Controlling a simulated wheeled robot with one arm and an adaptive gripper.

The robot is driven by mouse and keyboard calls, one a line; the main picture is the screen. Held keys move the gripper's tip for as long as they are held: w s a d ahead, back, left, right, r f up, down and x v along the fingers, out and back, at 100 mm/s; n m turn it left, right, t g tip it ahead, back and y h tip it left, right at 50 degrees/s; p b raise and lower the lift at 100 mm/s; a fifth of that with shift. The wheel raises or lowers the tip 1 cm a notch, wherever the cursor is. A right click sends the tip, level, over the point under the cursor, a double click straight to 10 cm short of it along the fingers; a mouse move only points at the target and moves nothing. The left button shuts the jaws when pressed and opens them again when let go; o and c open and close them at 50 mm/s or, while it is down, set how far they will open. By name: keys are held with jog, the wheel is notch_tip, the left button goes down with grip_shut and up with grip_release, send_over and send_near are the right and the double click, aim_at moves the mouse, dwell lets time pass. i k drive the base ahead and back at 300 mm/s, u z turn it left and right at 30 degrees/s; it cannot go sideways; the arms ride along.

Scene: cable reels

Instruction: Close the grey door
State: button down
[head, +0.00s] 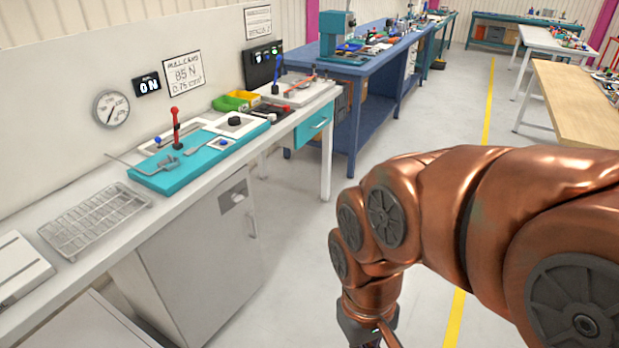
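A light grey cabinet door (205,262) stands under the white workbench at the left, with a dark-edged plate (232,196) near its top. A slim vertical handle (252,222) is at its right edge. I cannot tell from this view whether the door is fully shut or ajar. My gripper (372,338) hangs low at the bottom edge of the head view, right of the door and apart from it. The picture edge cuts it off, so its fingertips and opening are hidden.
The white workbench (60,262) carries a wire rack (97,219), a teal fixture (185,172) and a gauge on the wall. A pale panel (75,325) juts out at lower left. A blue bench (365,100) stands behind. Floor (300,240) right of the door is clear.

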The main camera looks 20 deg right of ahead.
aim_at(204, 264)
jog(key=z, duration=0.2)
jog(key=i, duration=1)
jog(key=u, duration=1.55)
